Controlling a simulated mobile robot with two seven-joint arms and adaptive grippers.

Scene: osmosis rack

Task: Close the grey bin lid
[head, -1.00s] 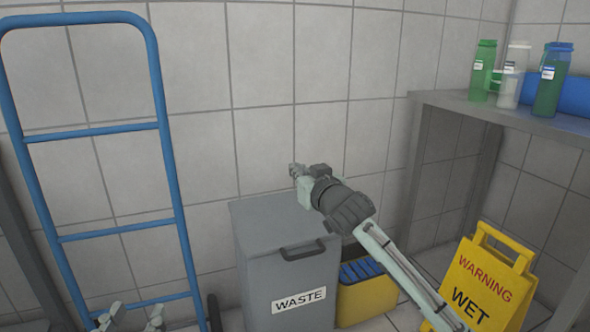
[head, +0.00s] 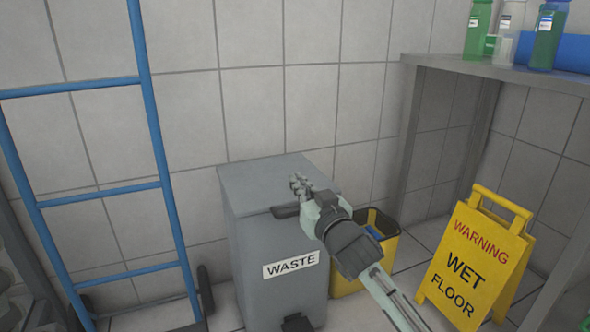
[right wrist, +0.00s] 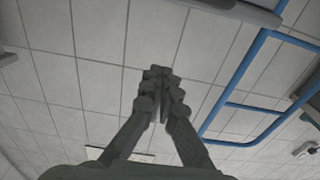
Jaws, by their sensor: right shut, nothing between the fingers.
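The grey bin (head: 262,245) with the WASTE label stands against the tiled wall in the head view. Its grey lid (head: 262,174) lies flat across the top, with no visible gap at the rim. A dark handle (head: 284,211) shows at the front, partly hidden by my right gripper. My right gripper (head: 298,183) is shut and empty, over the front right part of the lid; I cannot tell whether it touches. In the right wrist view its fingers (right wrist: 163,75) are together with nothing between them. My left gripper is out of view.
A blue ladder-like frame (head: 102,197) stands left of the bin. A yellow bucket (head: 347,281) is close at its right. A yellow warning sign (head: 475,260) stands farther right, beneath a grey shelf (head: 490,74) with bottles. A pedal (head: 297,323) sits at the bin's foot.

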